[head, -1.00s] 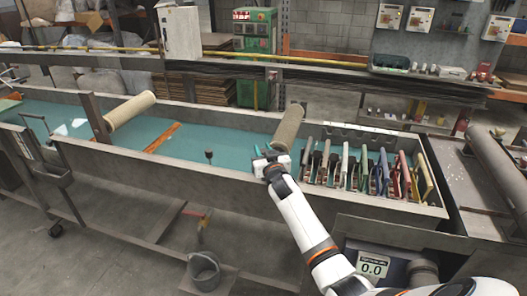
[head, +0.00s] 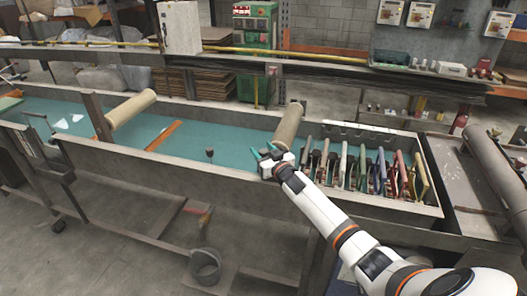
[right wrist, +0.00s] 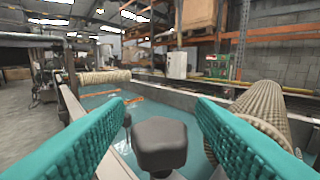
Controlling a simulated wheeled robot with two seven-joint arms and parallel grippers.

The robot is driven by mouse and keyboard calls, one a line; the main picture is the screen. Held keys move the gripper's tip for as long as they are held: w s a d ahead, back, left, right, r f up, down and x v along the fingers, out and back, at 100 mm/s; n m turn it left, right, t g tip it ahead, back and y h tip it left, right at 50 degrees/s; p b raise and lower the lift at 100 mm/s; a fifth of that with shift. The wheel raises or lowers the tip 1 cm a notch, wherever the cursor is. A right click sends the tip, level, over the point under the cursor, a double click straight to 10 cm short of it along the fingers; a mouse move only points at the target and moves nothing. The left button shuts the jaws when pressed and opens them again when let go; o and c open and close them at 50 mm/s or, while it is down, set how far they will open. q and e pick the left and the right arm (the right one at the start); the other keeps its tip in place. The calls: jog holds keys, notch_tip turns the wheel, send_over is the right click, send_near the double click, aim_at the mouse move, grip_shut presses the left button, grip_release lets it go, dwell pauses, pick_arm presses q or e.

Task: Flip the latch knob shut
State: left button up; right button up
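A small dark knob (head: 210,153) stands upright at the near side of the teal-floored trough (head: 180,175) in the head view. A dark knob-like shape also shows in the right wrist view (right wrist: 127,119), left of centre beyond the fingers. My right gripper (head: 262,151) is to the right of the knob, over the trough's near side, with teal fingers apart and empty. In the right wrist view the open fingers (right wrist: 160,125) flank a dark grey block (right wrist: 160,143); I cannot tell whether it is part of my gripper. My left gripper is not in view.
A mesh tube (head: 288,125) lies slanted just behind my right gripper, and another (head: 130,109) is farther left. Several coloured racked plates (head: 345,165) stand at the trough's right end. The trough between knob and gripper looks clear.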

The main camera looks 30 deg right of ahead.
jog(key=shift+s, duration=0.1)
jog(key=s+b, duration=0.1)
jog(key=s, duration=1.1)
jog(key=shift+a+b, duration=0.35)
jog(key=shift+a, duration=0.05)
jog(key=shift+w, duration=0.1)
jog(key=s+a+f+g, duration=0.25)
jog(key=s+f, duration=0.25)
jog(key=f, duration=0.7)
jog(key=s+a+f+g, duration=0.1)
jog(key=s+f+g, duration=0.35)
jog(key=f, duration=0.85)
jog(key=s+a+f+g, duration=0.15)
jog(key=s+f, duration=0.45)
jog(key=f, duration=0.6)
jog(key=s+a+f+n+g, duration=0.1)
jog(key=s+a+f, duration=0.3)
jog(key=s, duration=0.7)
jog(key=s+a+f+n+g+b, duration=0.1)
jog(key=s+a+f+g, duration=0.3)
jog(key=s+f, duration=0.4)
jog(key=s+a+f+n+g+y, duration=0.1)
jog(key=s+a+f+g, duration=0.2)
jog(key=s, duration=1.2)
notch_tip(320, 180, down, 4)
jog(key=shift+s+a, duration=0.15)
jog(key=shift+a, duration=0.95)
jog(key=shift+g, duration=0.25)
